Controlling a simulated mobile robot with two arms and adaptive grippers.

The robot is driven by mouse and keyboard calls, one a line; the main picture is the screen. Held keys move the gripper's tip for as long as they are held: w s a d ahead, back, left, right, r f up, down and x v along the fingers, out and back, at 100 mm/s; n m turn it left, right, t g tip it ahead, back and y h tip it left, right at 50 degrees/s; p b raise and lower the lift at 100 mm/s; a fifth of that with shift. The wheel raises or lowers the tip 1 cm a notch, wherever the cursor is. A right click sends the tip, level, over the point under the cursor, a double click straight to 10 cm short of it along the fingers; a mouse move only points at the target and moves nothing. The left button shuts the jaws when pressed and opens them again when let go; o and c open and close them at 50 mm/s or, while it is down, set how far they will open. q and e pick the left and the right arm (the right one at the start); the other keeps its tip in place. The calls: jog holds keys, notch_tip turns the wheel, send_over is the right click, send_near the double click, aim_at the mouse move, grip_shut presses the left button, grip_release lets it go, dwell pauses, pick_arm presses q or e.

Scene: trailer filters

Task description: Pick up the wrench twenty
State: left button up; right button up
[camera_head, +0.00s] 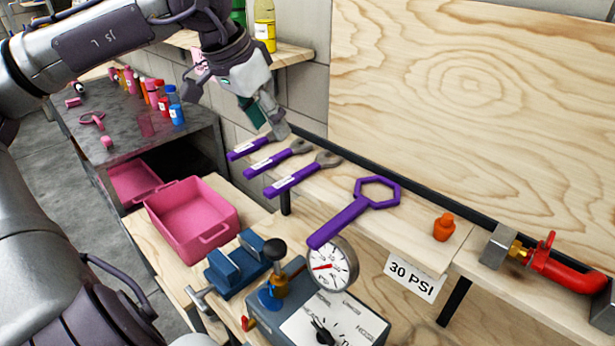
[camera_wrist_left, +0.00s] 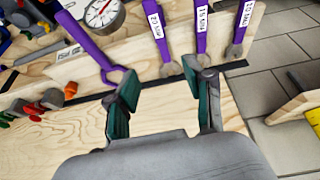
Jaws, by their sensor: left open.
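Three purple wrenches with white labels lie side by side on the wooden shelf. The one nearest the hexagon-ended tool looks like the wrench twenty (camera_head: 303,174); its label reads roughly "20 MM" in the left wrist view (camera_wrist_left: 157,35). The other two are the middle wrench (camera_head: 278,157) and the far wrench (camera_head: 252,146), labelled about 15 and 10. My left gripper (camera_head: 266,119) is open and empty above the far wrench ends. In the left wrist view (camera_wrist_left: 168,80), the wrench twenty's grey jaw shows between the fingertips, apart from them. My right gripper is not in view.
In front stand a pink bin (camera_head: 190,215), a blue vise (camera_head: 238,262) and a pressure gauge (camera_head: 332,264).

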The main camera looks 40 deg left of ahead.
pick_arm(q)
jog(key=p, duration=0.1)
send_over(291, 178)
jog(key=s, duration=0.2)
jog(key=f, duration=0.7)
jog(key=shift+a+f, duration=0.15)
jog(key=shift+a, duration=0.2)
jog(key=shift+w+d+f, duration=0.1)
jog(key=shift+f, duration=0.25)
jog(key=x, duration=0.1)
jog(key=p+x, duration=0.1)
jog(key=x, duration=0.2)
jog(key=shift+s+d+f+p, duration=0.1)
jog(key=shift+s+f+p, duration=0.15)
jog(key=shift+p, duration=0.15)
jog(key=shift+w+f, duration=0.15)
jog(key=shift+f, duration=0.1)
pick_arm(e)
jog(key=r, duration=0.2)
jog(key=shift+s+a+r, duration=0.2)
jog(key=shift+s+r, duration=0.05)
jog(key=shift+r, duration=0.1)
pick_arm(q)
jog(key=shift+f+b, duration=0.25)
jog(key=shift+b, duration=0.25)
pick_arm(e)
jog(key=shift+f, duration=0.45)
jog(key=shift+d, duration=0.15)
pick_arm(q)
grip_shut()
